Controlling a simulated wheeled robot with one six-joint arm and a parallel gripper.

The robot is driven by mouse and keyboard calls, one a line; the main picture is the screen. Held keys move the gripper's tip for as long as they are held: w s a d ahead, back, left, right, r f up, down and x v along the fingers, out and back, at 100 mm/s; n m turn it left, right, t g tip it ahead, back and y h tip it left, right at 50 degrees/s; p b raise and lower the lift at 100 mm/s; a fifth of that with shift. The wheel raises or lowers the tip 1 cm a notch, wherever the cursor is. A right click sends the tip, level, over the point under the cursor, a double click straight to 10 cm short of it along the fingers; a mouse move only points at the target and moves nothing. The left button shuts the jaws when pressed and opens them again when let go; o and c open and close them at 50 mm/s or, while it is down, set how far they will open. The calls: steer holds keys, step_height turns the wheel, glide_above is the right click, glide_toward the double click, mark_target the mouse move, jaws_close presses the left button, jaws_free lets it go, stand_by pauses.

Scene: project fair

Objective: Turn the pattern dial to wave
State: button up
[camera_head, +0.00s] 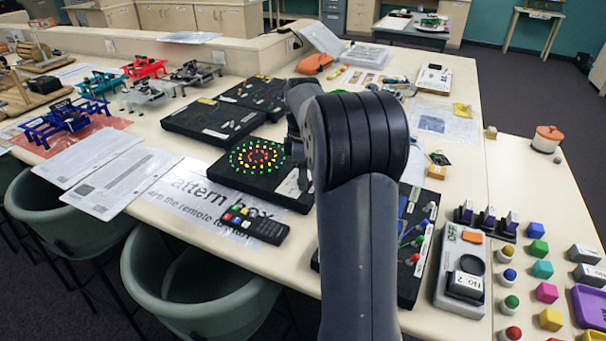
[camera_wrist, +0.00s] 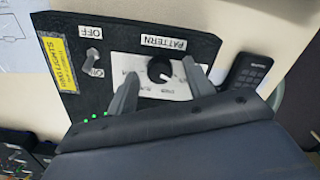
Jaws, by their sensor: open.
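The pattern dial (camera_wrist: 160,70) is a round black knob on a white plate (camera_wrist: 145,88), with an upside-down "PATTERN" label beside it in the wrist view. A light mark shows on the knob's lower right; the small position words are too blurred to read. My gripper (camera_wrist: 162,88) is open, with one finger on each side of the knob; I cannot tell whether either touches it. In the head view the black pattern box (camera_head: 222,172) shows lit rings of green, yellow and red dots. My arm hides the dial and fingertips there.
A toggle switch (camera_wrist: 93,57) marked OFF and ON and a yellow label (camera_wrist: 57,64) sit left of the dial. A black remote (camera_head: 253,224) lies in front of the box. More black panels (camera_head: 213,120) stand behind it. A grey unit (camera_head: 462,278) and coloured blocks are at right.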

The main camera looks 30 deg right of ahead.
steer(key=shift+f, duration=0.15)
steer(key=shift+c, duration=0.2)
steer(key=c, duration=0.9)
